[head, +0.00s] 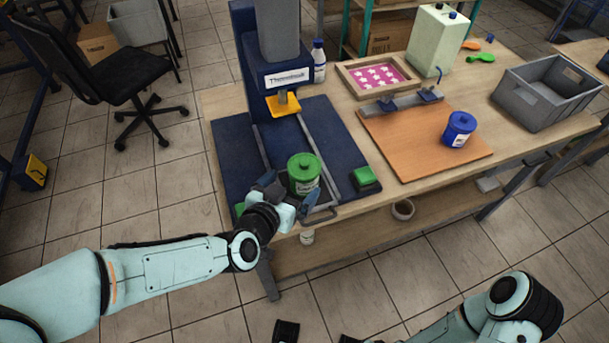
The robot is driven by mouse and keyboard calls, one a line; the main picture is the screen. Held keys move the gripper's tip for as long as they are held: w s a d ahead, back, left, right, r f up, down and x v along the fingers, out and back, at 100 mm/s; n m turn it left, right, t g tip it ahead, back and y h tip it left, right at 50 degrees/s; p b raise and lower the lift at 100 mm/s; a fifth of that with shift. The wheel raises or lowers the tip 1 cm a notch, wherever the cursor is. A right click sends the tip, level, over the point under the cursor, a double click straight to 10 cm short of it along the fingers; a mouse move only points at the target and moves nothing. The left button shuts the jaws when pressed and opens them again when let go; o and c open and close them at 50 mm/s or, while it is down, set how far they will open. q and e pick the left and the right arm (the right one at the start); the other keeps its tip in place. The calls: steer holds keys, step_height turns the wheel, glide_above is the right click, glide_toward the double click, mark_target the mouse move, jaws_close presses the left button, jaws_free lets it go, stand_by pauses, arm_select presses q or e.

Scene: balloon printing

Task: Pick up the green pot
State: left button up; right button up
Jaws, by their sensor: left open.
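The green pot (304,174) has a round green lid and a pale label. It stands upright near the front of the dark blue base of the press. My left gripper (297,196) is open at the pot's near left side, its fingers close around the lower part. I cannot tell whether the fingers touch it.
The blue press (275,60) rises behind the pot. A green button box (364,178) sits right of it. A blue pot (459,129) stands on the orange board (410,150). A grey crate (548,92) is at the right. A handle bar lies in front of the pot.

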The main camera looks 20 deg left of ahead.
mark_target(304, 174)
arm_select(q)
steer(key=shift+x, duration=1.25)
steer(key=b+x, duration=0.1)
steer(key=x, duration=0.1)
steer(key=b+x, duration=0.1)
steer(key=x, duration=0.1)
steer(key=shift+f, duration=0.5)
steer(key=shift+w+d, duration=0.1)
steer(key=shift+w, duration=0.2)
arm_select(e)
steer(key=shift+t, duration=0.6)
steer(key=w+f, duration=0.1)
steer(key=w+d+f, duration=0.1)
steer(key=w+f, duration=0.1)
steer(key=shift+w+d, duration=0.35)
arm_select(q)
steer(key=shift+c, duration=0.3)
steer(key=c, duration=1)
steer(key=shift+c, duration=0.9)
steer(key=shift+r, duration=0.15)
arm_select(e)
steer(key=shift+s+r, duration=0.1)
steer(key=shift+r, duration=0.05)
